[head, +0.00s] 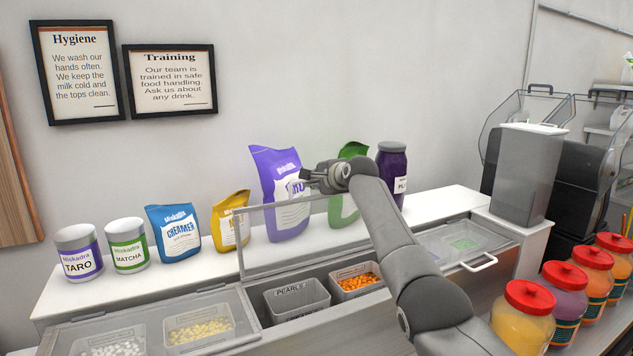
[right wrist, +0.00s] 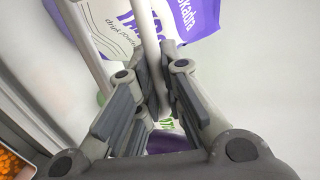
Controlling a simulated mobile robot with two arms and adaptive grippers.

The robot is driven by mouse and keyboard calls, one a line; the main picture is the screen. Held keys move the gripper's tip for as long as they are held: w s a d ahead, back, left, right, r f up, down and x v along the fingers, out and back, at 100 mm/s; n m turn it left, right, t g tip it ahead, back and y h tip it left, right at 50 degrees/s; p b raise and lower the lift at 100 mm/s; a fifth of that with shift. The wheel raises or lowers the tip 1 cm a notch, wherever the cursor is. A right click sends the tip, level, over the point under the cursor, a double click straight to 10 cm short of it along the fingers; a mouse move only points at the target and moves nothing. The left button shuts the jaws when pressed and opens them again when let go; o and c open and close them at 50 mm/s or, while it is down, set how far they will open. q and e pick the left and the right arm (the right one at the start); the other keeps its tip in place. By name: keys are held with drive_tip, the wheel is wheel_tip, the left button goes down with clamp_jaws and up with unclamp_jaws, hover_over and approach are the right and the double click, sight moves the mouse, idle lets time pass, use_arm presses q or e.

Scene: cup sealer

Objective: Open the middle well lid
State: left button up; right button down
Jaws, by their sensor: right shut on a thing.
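The middle well lid (head: 239,245) is a clear pane in a light grey frame. It stands raised, close to upright, at the back of the middle well. Below it the open well shows a grey tub labelled PEARLS (head: 296,300) and a tub of orange pieces (head: 356,284). My right gripper (head: 318,178) is at the raised lid's top edge. In the right wrist view the gripper (right wrist: 158,88) is shut around a pale bar (right wrist: 150,45) of the lid. My left gripper is not in view.
The left well lid (head: 160,338) and right well lid (head: 462,240) lie closed. Behind the lid stand a purple bag (head: 280,190), a green bag (head: 343,212) and a dark purple jar (head: 391,172). Red-topped jars (head: 524,315) stand at the right front.

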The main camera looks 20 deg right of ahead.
drive_tip(key=shift+w+d+r, duration=0.2)
drive_tip(key=shift+w, duration=0.1)
idle(0.4)
drive_tip(key=c, duration=1.5)
unclamp_jaws()
drive_tip(key=shift+d, duration=0.1)
drive_tip(key=shift+c, duration=0.2)
drive_tip(key=shift+s+f, duration=0.1)
drive_tip(key=shift+s, duration=0.05)
drive_tip(key=shift+f, duration=0.1)
drive_tip(key=v, duration=1.2)
